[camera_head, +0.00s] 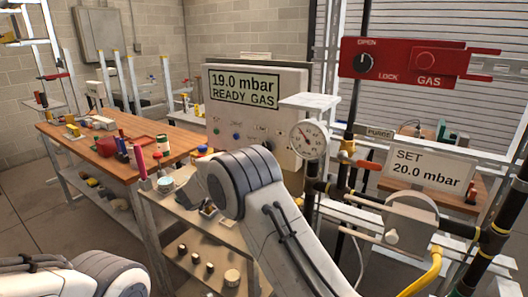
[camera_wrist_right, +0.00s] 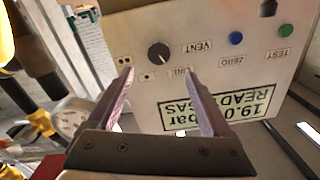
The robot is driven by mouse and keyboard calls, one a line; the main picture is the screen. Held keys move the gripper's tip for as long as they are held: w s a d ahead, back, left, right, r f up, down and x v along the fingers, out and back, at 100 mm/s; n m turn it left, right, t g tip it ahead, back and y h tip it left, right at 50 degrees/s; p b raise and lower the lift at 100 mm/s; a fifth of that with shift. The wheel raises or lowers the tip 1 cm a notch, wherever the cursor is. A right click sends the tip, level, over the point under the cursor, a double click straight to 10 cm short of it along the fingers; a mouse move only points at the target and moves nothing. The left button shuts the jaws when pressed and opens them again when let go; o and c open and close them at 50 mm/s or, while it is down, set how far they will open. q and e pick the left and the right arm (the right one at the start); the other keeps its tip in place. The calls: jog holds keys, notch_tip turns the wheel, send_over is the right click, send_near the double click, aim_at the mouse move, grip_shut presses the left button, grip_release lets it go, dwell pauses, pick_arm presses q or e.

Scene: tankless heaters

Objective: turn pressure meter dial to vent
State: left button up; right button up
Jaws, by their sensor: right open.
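The pressure meter (camera_head: 290,85) is a pale box in the head view, its display reading 19.0 mbar, READY GAS. It appears upside down in the right wrist view (camera_wrist_right: 140,105). Its black round dial (camera_wrist_right: 158,53) has small labels around it, with the VENT label (camera_wrist_right: 197,47) to its right in that view. I cannot tell which label the dial points to. My right gripper (camera_wrist_right: 160,74) is open and empty, its fingertips apart below the dial, with no contact visible. My right arm covers part of the meter's front in the head view. My left gripper is out of view.
A blue ZERO button (camera_wrist_right: 235,38) and a green TEST button (camera_wrist_right: 285,30) lie along the panel from the dial. A round gauge (camera_head: 308,140) and pipes stand right of the meter. A wooden bench (camera_head: 110,165) with tools is at left.

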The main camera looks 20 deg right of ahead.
jog(key=p+x, duration=0.2)
jog(key=x, duration=0.8)
jog(key=shift+d, duration=0.1)
grip_shut()
jog(key=shift+n+p, duration=3.8)
jog(key=shift+n, duration=0.6)
